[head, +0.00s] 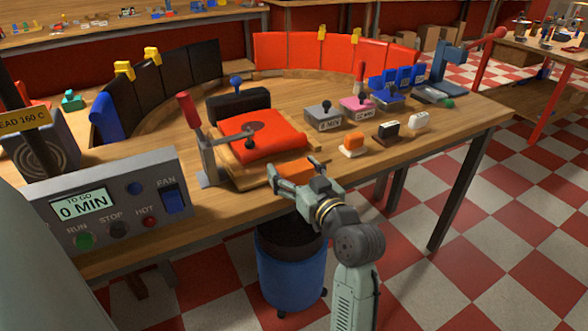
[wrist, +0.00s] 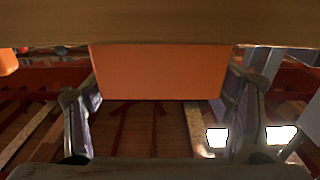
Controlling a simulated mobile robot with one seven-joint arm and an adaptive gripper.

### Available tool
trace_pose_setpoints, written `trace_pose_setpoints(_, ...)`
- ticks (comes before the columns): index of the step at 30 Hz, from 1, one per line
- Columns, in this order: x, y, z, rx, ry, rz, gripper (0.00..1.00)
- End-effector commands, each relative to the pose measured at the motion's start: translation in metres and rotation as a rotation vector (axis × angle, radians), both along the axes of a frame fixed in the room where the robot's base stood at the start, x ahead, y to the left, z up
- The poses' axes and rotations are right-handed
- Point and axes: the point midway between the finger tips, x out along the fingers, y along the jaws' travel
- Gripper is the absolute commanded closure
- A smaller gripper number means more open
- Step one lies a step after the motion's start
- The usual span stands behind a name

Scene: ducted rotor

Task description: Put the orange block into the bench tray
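The orange block (head: 300,169) is near the front edge of the bench, at my gripper (head: 299,179). In the wrist view the orange block (wrist: 158,74) is a wide orange slab between my two fingers (wrist: 162,95), with no clear gap at either side. Whether the fingers press on it is not clear. It meets a wooden band at the top of that view; its contact with the wood is partly hidden. A shallow grey tray (head: 425,95) stands at the right of the bench with a green-ended thing beside it. I cannot tell if it is the bench tray.
A red pad (head: 262,135) on a wooden board lies behind my gripper, with a red-handled clamp (head: 200,140) beside it. Small orange-white (head: 352,146), black (head: 386,131) and white (head: 419,121) pieces stand to the right. A blue bin (head: 290,275) is below the edge.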

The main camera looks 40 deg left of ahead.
Motion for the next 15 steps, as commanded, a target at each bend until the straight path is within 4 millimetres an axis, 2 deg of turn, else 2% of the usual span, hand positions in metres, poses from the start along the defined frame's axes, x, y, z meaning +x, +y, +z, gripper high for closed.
trace_pose_setpoints(8,0.0000,0.0000,0.0004,-0.001,0.000,0.000,0.06)
trace_pose_setpoints(15,0.0000,0.0000,0.0005,-0.001,0.000,0.000,0.06)
